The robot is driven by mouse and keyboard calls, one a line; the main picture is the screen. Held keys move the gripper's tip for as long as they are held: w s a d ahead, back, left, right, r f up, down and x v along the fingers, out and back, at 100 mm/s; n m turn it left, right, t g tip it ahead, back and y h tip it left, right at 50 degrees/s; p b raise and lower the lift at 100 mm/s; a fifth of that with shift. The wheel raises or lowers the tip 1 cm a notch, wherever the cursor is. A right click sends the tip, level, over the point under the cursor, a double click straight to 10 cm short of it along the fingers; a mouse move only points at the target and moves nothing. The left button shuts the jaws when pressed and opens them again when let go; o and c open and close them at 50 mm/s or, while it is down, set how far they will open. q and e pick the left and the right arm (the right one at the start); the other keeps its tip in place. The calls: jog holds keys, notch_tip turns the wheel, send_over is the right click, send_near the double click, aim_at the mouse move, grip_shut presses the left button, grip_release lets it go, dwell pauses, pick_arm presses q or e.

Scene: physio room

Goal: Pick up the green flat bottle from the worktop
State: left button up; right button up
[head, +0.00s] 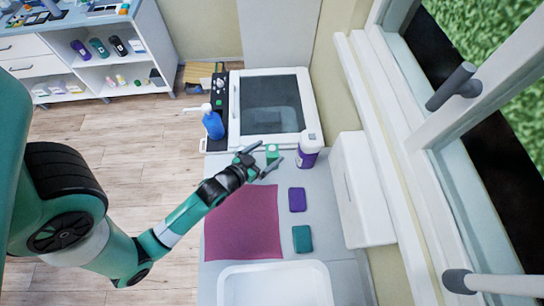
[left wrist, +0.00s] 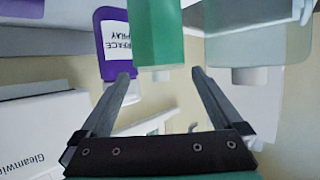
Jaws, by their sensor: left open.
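The green flat bottle (head: 272,151) stands on the worktop (head: 222,172) in front of the white appliance, partly hidden by my left gripper (head: 264,164). In the left wrist view the bottle (left wrist: 157,30) appears upside down, its white cap pointing down in the picture. There my left gripper (left wrist: 163,73) is open and empty, its two fingers on either side of the bottle's line. The bottle looks just beyond the fingertips; I cannot tell whether they touch it. My right gripper is in neither view.
A purple surface spray bottle (head: 308,152) stands close to the right. A blue pump bottle (head: 212,124) is at the left edge beside the white appliance (head: 270,135).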

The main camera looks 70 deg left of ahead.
aim_at(270, 151)
pick_arm(q)
jog(key=x, duration=0.3)
jog(key=shift+r, duration=0.1)
jog(key=shift+c, duration=0.2)
grip_shut()
